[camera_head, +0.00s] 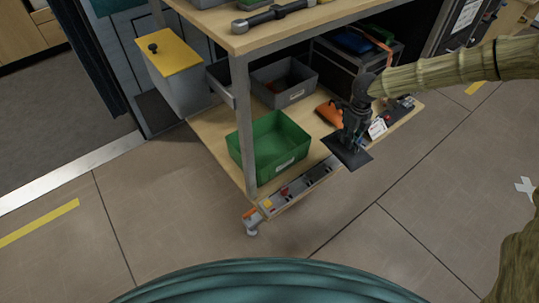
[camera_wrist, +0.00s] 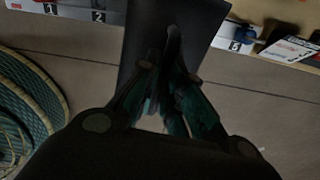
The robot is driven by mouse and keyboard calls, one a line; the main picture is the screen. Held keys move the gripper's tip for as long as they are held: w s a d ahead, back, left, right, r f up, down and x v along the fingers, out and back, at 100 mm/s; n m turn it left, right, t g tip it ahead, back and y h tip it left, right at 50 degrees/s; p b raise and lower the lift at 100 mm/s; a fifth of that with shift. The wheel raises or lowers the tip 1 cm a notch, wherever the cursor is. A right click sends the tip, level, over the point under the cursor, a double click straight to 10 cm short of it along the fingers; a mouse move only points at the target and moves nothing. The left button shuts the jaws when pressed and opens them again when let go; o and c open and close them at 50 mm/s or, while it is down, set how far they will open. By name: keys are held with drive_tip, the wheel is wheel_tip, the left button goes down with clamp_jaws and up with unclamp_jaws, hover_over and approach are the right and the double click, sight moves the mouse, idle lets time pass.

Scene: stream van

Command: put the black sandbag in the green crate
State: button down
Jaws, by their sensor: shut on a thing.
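The black sandbag (camera_head: 346,154) hangs flat and dark from my gripper (camera_head: 352,138) at the front edge of the lower shelf. In the wrist view the sandbag (camera_wrist: 190,28) fills the upper middle, and my gripper (camera_wrist: 168,70) is shut on it. The green crate (camera_head: 270,149) stands on the lower shelf to the left of the gripper. It is open at the top, and its visible inside looks empty. The sandbag is apart from the crate, to its right.
A grey bin (camera_head: 284,84) stands behind the green crate. An orange item (camera_head: 328,114) lies behind my gripper. The upper shelf (camera_head: 262,36) overhangs the back. A strip of small compartments (camera_head: 300,187) runs along the front edge.

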drive_tip(key=w+a+n, duration=0.1)
drive_tip(key=w+a, duration=0.4)
drive_tip(key=a, duration=0.6)
drive_tip(key=w+a+n, duration=0.1)
drive_tip(key=w+a, duration=0.4)
drive_tip(key=a, duration=0.7)
drive_tip(key=shift+m, duration=0.4)
drive_tip(key=a+f+b, duration=0.1)
drive_tip(key=f, duration=0.3)
drive_tip(key=a+f+b, duration=0.2)
drive_tip(key=f, duration=0.2)
drive_tip(key=a+f+b, duration=0.1)
drive_tip(key=a+f, duration=0.1)
drive_tip(key=f, duration=0.2)
drive_tip(key=shift+s+a, duration=0.25)
drive_tip(key=shift+s, duration=0.15)
drive_tip(key=c, duration=1.9)
unclamp_jaws()
drive_tip(key=shift+f, duration=0.2)
drive_tip(key=o, duration=0.4)
drive_tip(key=shift+c, duration=0.2)
drive_tip(key=shift+r, duration=0.1)
